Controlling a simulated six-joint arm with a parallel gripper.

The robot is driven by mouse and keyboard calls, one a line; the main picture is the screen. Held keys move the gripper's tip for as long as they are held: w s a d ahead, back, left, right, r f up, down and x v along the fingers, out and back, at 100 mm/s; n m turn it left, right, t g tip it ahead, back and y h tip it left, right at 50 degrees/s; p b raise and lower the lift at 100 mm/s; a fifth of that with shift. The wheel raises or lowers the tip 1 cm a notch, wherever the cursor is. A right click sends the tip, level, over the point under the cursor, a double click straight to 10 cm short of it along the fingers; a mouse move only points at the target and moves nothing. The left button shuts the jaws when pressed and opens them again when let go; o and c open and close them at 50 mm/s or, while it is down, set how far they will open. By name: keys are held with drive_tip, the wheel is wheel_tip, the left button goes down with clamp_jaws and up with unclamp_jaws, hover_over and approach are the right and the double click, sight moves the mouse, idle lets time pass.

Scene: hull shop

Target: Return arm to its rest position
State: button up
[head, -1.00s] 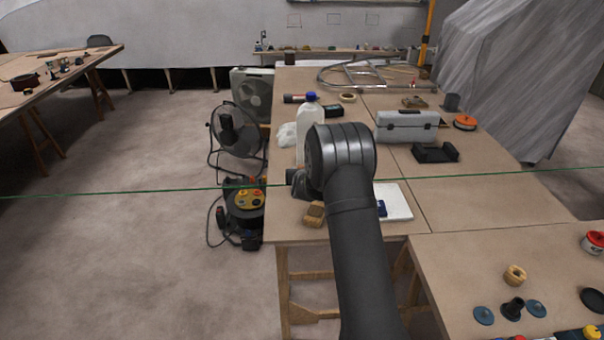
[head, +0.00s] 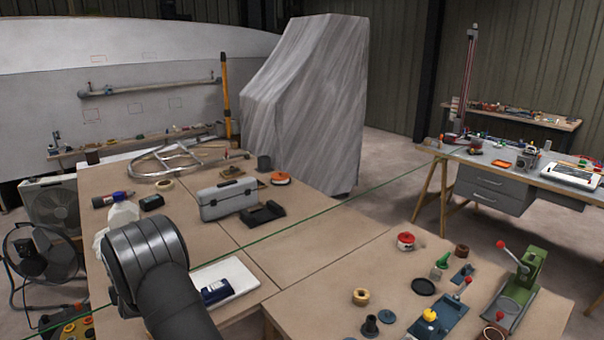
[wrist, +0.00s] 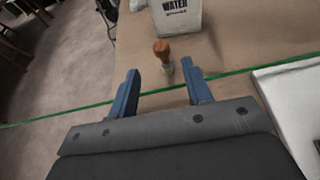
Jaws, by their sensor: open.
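My gripper (wrist: 162,90) shows in the wrist view with its two blue fingers spread apart and nothing held between them. Just beyond the fingertips a small wooden-handled item (wrist: 162,52) stands upright on the tan bench (wrist: 235,45). A white jug marked WATER (wrist: 178,18) stands behind it, cut off by the top edge. In the head view my dark arm reaches over the bench from the bottom left and hides my gripper. The jug (head: 121,217) shows behind the arm, partly covered.
A thin green line (head: 330,210) crosses the head view over the bench. A white board with a dark blue item (head: 216,291) lies right of my arm. A grey toolbox (head: 229,199) stands behind. A green press (head: 522,280) and several small parts occupy the right bench.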

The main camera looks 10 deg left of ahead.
drive_tip(key=x, duration=1.1)
drive_tip(key=shift+w+a, duration=0.25)
drive_tip(key=shift+w, duration=0.05)
drive_tip(key=shift+f, duration=0.2)
drive_tip(key=shift+r, duration=0.15)
